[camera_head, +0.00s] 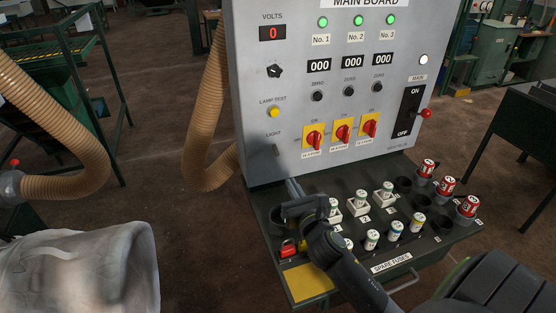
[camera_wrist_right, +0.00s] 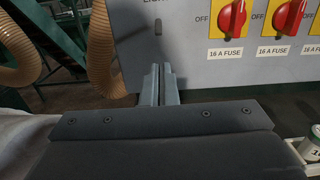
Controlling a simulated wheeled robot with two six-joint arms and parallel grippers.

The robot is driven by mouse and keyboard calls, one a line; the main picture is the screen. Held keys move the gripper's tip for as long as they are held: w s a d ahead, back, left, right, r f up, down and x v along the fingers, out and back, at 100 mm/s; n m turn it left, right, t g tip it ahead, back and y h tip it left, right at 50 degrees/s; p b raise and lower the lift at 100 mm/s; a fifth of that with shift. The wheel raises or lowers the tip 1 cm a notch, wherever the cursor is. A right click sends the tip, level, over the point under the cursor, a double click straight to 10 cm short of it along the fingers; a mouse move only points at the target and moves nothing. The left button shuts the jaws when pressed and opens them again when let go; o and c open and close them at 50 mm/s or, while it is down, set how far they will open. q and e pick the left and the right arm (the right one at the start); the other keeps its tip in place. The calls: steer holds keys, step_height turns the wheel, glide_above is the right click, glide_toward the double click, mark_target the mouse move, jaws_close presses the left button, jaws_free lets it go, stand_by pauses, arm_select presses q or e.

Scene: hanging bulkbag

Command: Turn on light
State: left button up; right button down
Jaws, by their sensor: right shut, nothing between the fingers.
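The LIGHT label (camera_head: 274,134) is at the lower left of the grey main board (camera_head: 258,100). A small grey light switch (camera_wrist_right: 158,27) sits just under that label in the right wrist view; whether it is on or off is too small to tell. My right gripper (camera_head: 291,184) is shut and empty, below the board's lower left edge. In the right wrist view its fingertips (camera_wrist_right: 160,68) are together, below the switch in the picture and apart from it. My left gripper is not in view.
Red rotary switches on yellow plates (camera_head: 342,131) are right of the light switch. A shelf (camera_head: 262,208) with several fuses juts out below the board. A tan hose (camera_head: 205,120) hangs at the board's left. A whitish bag (camera_head: 80,270) is at lower left.

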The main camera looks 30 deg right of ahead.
mark_target(276, 150)
steer(key=x, duration=1)
steer(key=shift+f+p, duration=0.1)
steer(key=shift+p, duration=0.25)
steer(key=shift+w, duration=0.1)
